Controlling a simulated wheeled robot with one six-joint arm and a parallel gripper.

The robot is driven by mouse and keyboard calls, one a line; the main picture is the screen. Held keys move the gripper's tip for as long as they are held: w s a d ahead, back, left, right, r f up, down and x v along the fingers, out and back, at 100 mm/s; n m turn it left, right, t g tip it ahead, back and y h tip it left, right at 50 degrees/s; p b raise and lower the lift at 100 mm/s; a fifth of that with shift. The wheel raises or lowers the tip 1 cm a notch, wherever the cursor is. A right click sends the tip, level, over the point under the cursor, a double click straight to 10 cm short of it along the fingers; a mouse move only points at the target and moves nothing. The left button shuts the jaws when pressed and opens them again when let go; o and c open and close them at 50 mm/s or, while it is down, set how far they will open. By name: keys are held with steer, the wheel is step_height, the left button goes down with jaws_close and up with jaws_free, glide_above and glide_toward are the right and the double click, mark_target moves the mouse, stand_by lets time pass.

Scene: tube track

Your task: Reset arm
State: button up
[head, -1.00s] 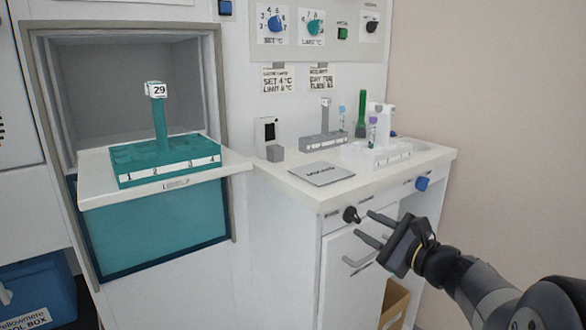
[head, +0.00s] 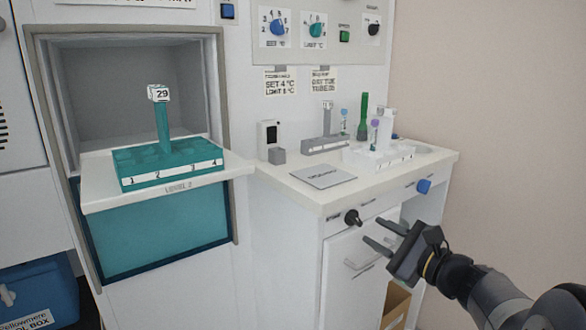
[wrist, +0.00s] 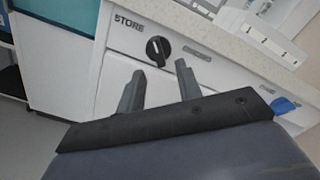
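My gripper (head: 383,236) is open and empty, in front of the white counter cabinet at the lower right of the head view. In the wrist view its two fingers (wrist: 160,90) stand apart with nothing between them. Behind them are the cabinet front, a black knob (wrist: 158,50) and the label STORE. The black knob also shows in the head view (head: 353,217), just left of the fingertips. I cannot tell whether the fingers touch anything, but a gap to the knob seems visible.
The counter (head: 277,176) holds a white rack (head: 378,158), a grey rack (head: 324,144), tubes and a flat grey plate (head: 323,176). A blue knob (head: 423,187) and a door handle are near my gripper.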

mark_target(358, 224)
steer(key=p+v, duration=0.1)
steer(key=v, duration=0.5)
steer(key=b+x, duration=0.1)
steer(key=x, duration=0.9)
steer(key=shift+w+a+r, duration=0.1)
steer(key=shift+r, duration=0.05)
steer(key=shift+m+p, duration=0.8)
steer(key=shift+m, duration=0.1)
steer(key=m+p, duration=0.6)
steer(key=p, duration=0.1)
steer(key=shift+s+p, duration=0.2)
steer(key=shift+p, duration=0.1)
steer(key=m+p, duration=0.4)
steer(key=shift+a, duration=0.15)
steer(key=m+p, duration=0.1)
steer(key=m, duration=0.1)
steer(key=m+p, duration=0.2)
steer(key=shift+s+a, duration=0.1)
steer(key=shift+s, duration=0.05)
steer(key=shift+s+m+p, duration=0.1)
steer(key=shift+m+p, duration=0.2)
steer(key=shift+s+d+f, duration=0.2)
steer(key=shift+s+d, duration=0.2)
steer(key=shift+d, duration=0.05)
steer(key=shift+s+d, duration=0.35)
steer(key=shift+s, duration=0.25)
steer(key=shift+a, duration=0.15)
